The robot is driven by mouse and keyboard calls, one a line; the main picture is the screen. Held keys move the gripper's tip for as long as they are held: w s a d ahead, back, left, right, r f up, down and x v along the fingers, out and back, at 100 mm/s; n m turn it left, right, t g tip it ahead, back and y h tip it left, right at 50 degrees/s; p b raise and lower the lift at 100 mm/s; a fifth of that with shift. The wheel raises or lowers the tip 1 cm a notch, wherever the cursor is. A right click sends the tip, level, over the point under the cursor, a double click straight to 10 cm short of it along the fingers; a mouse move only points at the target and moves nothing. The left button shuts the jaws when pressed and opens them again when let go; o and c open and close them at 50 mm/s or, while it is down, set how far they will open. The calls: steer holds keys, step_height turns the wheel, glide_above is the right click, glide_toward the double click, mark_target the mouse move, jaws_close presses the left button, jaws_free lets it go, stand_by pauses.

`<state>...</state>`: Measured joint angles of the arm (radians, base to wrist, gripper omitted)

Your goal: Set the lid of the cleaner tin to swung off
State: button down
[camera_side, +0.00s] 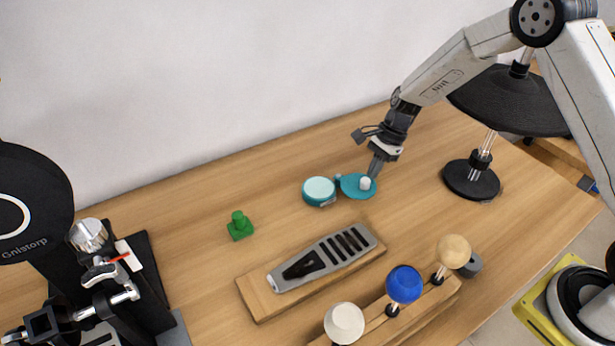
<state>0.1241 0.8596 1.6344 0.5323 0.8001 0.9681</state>
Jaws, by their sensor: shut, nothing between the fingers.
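The cleaner tin (319,197) is a small round teal tin on the wooden table, with its pale inside showing. Its teal lid (352,190) lies out to the right of the tin, joined at the tin's right edge and clear of the opening. A white knob (365,184) stands on the lid. My gripper (374,174) is shut and empty, pointing down just behind and right of the knob. I cannot tell whether the fingertips touch the knob or lid.
A green knobbed block (240,226) sits to the left. A grey slotted tool on a board (325,258) and a rack with white, blue and tan balls (404,285) are in front. A black lamp (471,181) stands right; a black machine (130,280) stands left.

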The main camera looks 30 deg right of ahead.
steer(key=shift+w+d+r, duration=0.1)
steer(key=shift+d, duration=0.05)
steer(key=shift+r, duration=0.25)
steer(key=v, duration=0.9)
steer(key=shift+r, duration=0.2)
steer(key=shift+s+d, duration=0.1)
steer(key=shift+s, duration=0.1)
steer(key=s+a+n+t+h, duration=0.1)
steer(key=s+n+h, duration=0.1)
steer(key=s+n, duration=0.6)
steer(key=s+a+r+n+t+h, duration=0.1)
steer(key=s+a+n+t+h, duration=0.1)
steer(key=s+n, duration=0.7)
steer(key=s, duration=0.3)
steer(key=shift+a+r, duration=0.2)
steer(key=shift+r, duration=0.05)
